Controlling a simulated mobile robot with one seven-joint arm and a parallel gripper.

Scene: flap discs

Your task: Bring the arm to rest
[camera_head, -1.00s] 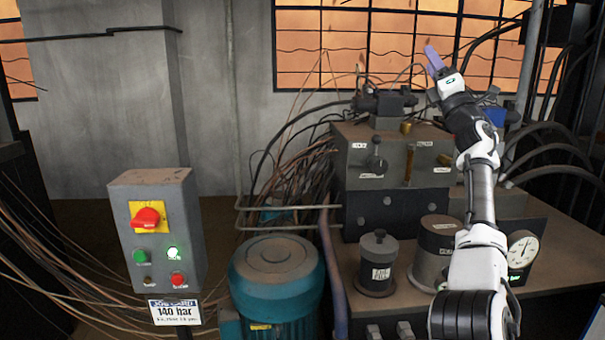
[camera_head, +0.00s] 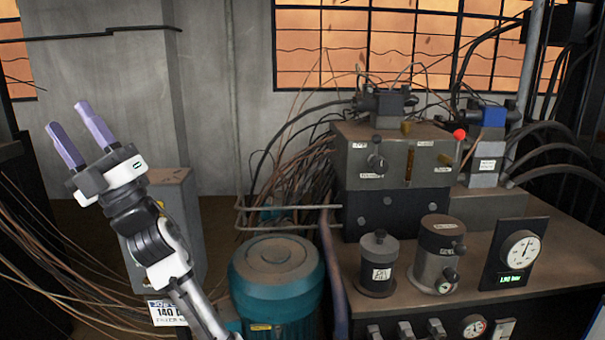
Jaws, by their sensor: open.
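My gripper (camera_head: 75,130) is at the left of the head view, raised in front of the grey wall. Its two purple fingers point up and to the left. They stand apart with nothing between them, so it is open and empty. My arm runs down from it to the bottom edge of the picture. The arm hides most of the grey control box (camera_head: 178,186), including its switch and buttons. A job card reading 140 (camera_head: 163,312) shows partly below the box.
A teal motor (camera_head: 277,285) stands right of my arm. A hydraulic bench (camera_head: 540,260) at right carries a valve block (camera_head: 350,155), a filler pot (camera_head: 376,268), a larger canister (camera_head: 437,250) and a dial gauge (camera_head: 519,248). Loose cables (camera_head: 40,245) hang at far left.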

